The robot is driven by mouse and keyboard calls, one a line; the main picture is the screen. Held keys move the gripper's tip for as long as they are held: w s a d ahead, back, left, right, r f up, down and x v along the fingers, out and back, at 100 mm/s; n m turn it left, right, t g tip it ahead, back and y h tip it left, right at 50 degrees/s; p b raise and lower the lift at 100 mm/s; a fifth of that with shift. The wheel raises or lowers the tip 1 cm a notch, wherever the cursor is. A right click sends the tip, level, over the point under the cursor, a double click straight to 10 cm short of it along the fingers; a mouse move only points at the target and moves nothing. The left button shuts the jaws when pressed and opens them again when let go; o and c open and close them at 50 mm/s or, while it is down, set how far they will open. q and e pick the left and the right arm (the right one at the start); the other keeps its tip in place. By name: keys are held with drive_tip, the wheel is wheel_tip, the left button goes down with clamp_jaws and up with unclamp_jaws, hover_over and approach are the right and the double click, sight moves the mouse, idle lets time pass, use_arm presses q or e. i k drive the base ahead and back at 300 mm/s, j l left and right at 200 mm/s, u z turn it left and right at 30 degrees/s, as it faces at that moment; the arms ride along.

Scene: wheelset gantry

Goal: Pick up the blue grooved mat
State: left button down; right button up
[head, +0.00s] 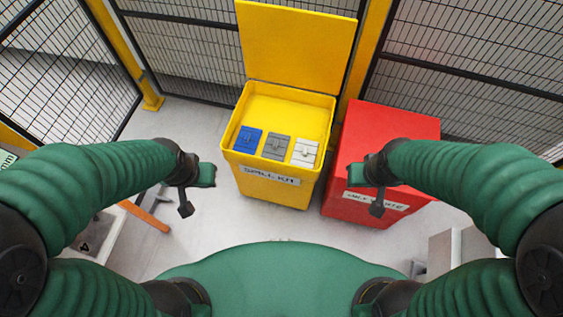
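The blue grooved mat (248,139) lies in the open yellow spill kit bin (325,125), the leftmost of three mats in a row. A grey mat (277,147) and a white mat (304,152) lie to its right. My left gripper (197,190) is in front and to the left of the bin, apart from the mat. My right gripper (364,190) is to the right of the bin, in front of the red box. Neither gripper appears to hold anything. Finger gaps are too small to judge clearly.
The yellow lid (296,45) stands raised behind the bin. A closed red box (392,135) stands close at the bin's right. Black mesh fencing (180,50) with yellow posts encloses the back. Grey floor (190,120) is clear left of the bin.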

sight(247, 142)
drive_tip(key=i+j+u, duration=0.2)
drive_tip(key=u, duration=0.2)
drive_tip(key=i+u, duration=0.75)
